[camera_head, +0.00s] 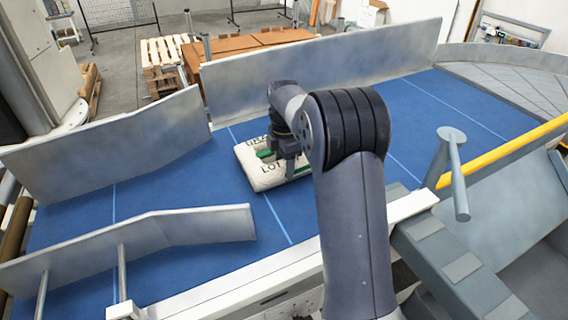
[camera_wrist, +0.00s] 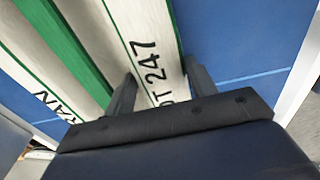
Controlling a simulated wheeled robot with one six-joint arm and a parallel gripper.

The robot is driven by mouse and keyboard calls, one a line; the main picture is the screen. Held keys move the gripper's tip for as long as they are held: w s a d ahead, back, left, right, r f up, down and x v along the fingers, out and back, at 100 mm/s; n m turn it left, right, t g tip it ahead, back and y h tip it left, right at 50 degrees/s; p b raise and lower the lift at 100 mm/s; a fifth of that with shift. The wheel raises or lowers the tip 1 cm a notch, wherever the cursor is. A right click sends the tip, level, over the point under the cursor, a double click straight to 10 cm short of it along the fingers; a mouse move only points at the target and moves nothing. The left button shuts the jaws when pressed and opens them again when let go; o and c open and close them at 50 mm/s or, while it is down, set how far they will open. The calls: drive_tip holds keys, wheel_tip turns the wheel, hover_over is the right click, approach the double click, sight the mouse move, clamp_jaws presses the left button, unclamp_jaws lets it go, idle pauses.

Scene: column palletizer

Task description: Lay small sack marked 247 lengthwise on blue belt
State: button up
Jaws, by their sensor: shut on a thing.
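The small white sack (camera_head: 258,171) with green bands is at the blue belt (camera_head: 190,185), near its middle. Its print reads "LOT" in the head view, and "247" shows on the sack (camera_wrist: 140,38) in the wrist view. My gripper (camera_head: 288,158) is above the sack with its fingers down on it. In the wrist view the two fingers of my gripper (camera_wrist: 160,88) are on either side of the printed strip, shut on the sack. My arm hides the sack's right end. I cannot tell whether the sack's underside touches the belt.
A long grey guide wall (camera_head: 320,68) runs along the belt's far side. Angled guide plates stand at the left, one far (camera_head: 110,150) and one near (camera_head: 150,238). A grey post (camera_head: 455,170) and yellow rail (camera_head: 505,150) are at the right. Belt beside the sack is clear.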

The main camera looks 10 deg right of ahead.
drive_tip(key=shift+w+r, duration=0.1)
drive_tip(key=o, duration=1.4)
drive_tip(key=shift+c, duration=0.2)
wheel_tip(320, 180, up, 10)
wheel_tip(320, 180, down, 9)
drive_tip(key=shift+f, duration=0.1)
idle(0.7)
